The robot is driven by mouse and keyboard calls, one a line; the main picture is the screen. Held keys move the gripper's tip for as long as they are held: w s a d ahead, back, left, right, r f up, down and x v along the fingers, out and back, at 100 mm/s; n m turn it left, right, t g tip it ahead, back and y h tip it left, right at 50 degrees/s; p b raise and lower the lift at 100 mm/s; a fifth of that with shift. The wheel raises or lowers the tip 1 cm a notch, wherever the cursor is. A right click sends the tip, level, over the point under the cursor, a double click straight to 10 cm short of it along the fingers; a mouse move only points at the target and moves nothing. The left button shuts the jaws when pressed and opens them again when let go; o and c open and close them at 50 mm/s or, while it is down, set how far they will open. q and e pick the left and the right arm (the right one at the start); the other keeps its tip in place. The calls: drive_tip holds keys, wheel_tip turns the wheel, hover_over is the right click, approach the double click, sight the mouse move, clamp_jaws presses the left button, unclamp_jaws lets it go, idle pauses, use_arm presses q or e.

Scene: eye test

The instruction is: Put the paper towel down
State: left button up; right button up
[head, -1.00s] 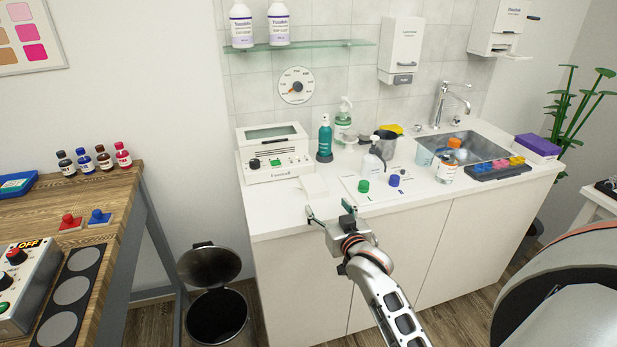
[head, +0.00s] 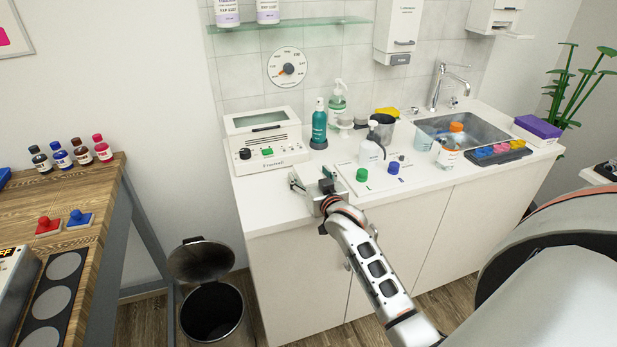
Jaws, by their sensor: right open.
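My right gripper (head: 309,182) is open at the front edge of the white counter (head: 262,208), just in front of the white device with a green button (head: 268,140). I cannot clearly make out a paper towel. A pale flat thing on the counter between the device and the white mat showed earlier; my right gripper now covers most of that spot. I see nothing held between the fingers. My left gripper is not in view.
A soap pump bottle (head: 372,145), a green cap (head: 361,175) and a blue cap (head: 393,168) stand right of the gripper. A teal spray bottle (head: 319,128) stands behind. An open bin (head: 213,312) is on the floor below left. The counter's front left corner is clear.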

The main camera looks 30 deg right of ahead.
sight(309, 173)
drive_tip(key=shift+w+d+f, duration=0.1)
drive_tip(key=shift+w, duration=0.4)
drive_tip(key=c, duration=0.9)
drive_tip(key=shift+s+r, duration=0.2)
drive_tip(key=shift+r, duration=0.2)
wheel_tip(309, 173, up, 6)
drive_tip(key=shift+p, duration=0.65)
drive_tip(key=f+v, duration=0.3)
drive_tip(key=v, duration=1.6)
drive_tip(key=s+a+r+n+y, duration=0.1)
drive_tip(key=s+a, duration=0.1)
drive_tip(key=a, duration=0.5)
drive_tip(key=s+a+r+n+y, duration=0.1)
drive_tip(key=s+a+y, duration=0.1)
drive_tip(key=a, duration=0.5)
drive_tip(key=shift+s+a+n+t+y, duration=0.25)
drive_tip(key=shift+s+n+t+y, duration=0.05)
drive_tip(key=shift+s+n, duration=0.1)
